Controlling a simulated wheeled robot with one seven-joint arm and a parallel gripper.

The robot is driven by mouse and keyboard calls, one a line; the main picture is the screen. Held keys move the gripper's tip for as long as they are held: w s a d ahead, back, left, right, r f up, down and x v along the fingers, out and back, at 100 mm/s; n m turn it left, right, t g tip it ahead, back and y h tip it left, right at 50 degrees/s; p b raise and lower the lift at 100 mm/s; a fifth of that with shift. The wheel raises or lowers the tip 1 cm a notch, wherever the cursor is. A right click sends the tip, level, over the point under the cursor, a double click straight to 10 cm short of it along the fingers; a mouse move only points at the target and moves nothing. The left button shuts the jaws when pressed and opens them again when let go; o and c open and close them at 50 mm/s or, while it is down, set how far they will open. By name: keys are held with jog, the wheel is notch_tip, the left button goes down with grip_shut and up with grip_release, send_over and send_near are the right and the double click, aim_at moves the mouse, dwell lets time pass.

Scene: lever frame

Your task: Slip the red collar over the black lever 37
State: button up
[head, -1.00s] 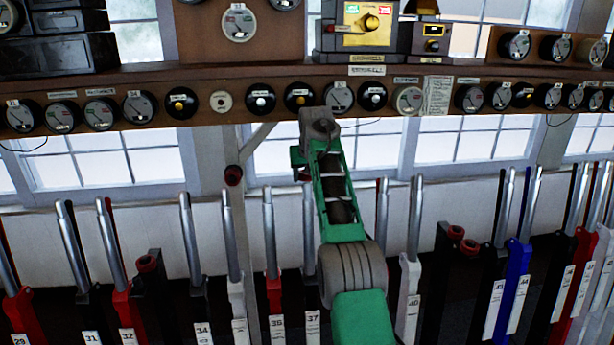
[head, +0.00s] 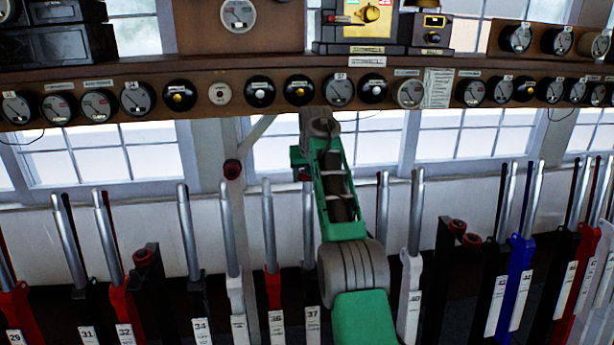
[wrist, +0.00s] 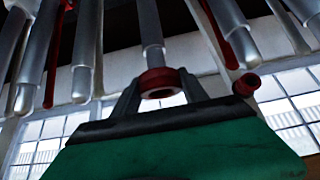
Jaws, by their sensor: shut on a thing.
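The red collar (wrist: 160,80) is held between the two fingers of my gripper (wrist: 160,88) in the wrist view, its dark hole partly visible. Lever 37 (head: 308,235) is a black lever with a silver upper rod; its number plate shows low in the head view. In the wrist view, which shows the levers tip-down, a silver rod (wrist: 151,30) runs to the collar and its end is hidden behind it. I cannot tell whether the collar is around the rod or only at its tip. In the head view my gripper (head: 302,163) is at the top of lever 37, the collar barely visible.
Lever 36 (head: 268,230), with a red base, stands close on the left. White lever 40 (head: 414,240) stands to the right. A red-ended knob (head: 233,169) is on the post to the left. A shelf of gauges (head: 220,94) runs above my gripper.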

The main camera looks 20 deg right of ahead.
jog(key=shift+s+f+b, duration=0.2)
jog(key=shift+f+b, duration=1.1)
jog(key=shift+b, duration=0.15)
jog(key=o, duration=1.4)
jog(key=shift+c, duration=0.2)
jog(key=shift+o, duration=0.8)
jog(key=shift+p+v, duration=0.35)
jog(key=shift+v, duration=4.15)
